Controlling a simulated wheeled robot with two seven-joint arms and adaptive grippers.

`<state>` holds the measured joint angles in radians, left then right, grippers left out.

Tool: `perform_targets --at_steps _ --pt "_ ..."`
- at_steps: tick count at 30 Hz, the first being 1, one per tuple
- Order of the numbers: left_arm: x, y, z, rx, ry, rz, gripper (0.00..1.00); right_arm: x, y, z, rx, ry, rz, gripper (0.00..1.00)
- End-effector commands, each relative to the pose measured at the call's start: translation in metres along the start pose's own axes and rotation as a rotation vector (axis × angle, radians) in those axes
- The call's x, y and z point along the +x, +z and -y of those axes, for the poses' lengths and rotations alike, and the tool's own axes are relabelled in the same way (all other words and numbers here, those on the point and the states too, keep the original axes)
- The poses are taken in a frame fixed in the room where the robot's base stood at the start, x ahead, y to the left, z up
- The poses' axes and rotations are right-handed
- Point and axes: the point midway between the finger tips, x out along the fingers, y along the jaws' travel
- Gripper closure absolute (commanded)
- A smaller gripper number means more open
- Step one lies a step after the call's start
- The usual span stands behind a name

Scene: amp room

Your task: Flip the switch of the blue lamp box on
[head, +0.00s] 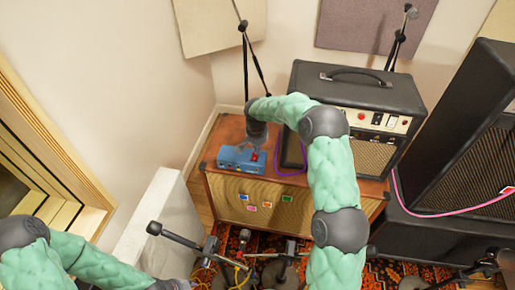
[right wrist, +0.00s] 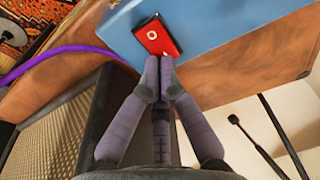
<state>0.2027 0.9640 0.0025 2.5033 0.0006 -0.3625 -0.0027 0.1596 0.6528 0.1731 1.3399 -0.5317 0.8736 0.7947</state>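The blue lamp box (head: 233,159) sits on the left part of the wooden cabinet's top in the head view. Its red switch (right wrist: 158,36) shows close up in the right wrist view, set in the blue box face (right wrist: 225,22). My right gripper (right wrist: 159,66) has its fingertips together, empty, right at the near edge of the switch; I cannot tell whether they touch it. In the head view the right gripper (head: 256,143) comes down over the box's right end and partly hides it. My left arm enters at the lower left; its fingers do not show.
Microphone stands rise behind and in front. A large black speaker cabinet (head: 455,130) is at the right.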

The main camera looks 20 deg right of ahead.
Motion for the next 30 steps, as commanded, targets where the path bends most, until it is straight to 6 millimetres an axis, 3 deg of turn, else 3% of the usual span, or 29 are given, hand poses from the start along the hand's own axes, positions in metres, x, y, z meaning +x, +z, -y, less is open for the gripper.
perform_targets --at_steps 9,15,30 --pt "-0.002 0.0 -0.001 0.0 0.0 0.0 0.6 0.0 0.0 0.0 0.001 0.0 0.004 1.0" --pt "-0.02 0.001 -0.007 0.0 0.0 0.0 0.6 0.002 0.0 0.0 0.001 0.002 0.061 1.0" --pt "-0.015 0.001 -0.005 0.0 0.0 0.0 0.6 0.001 0.008 0.0 0.0 0.002 0.056 1.0"
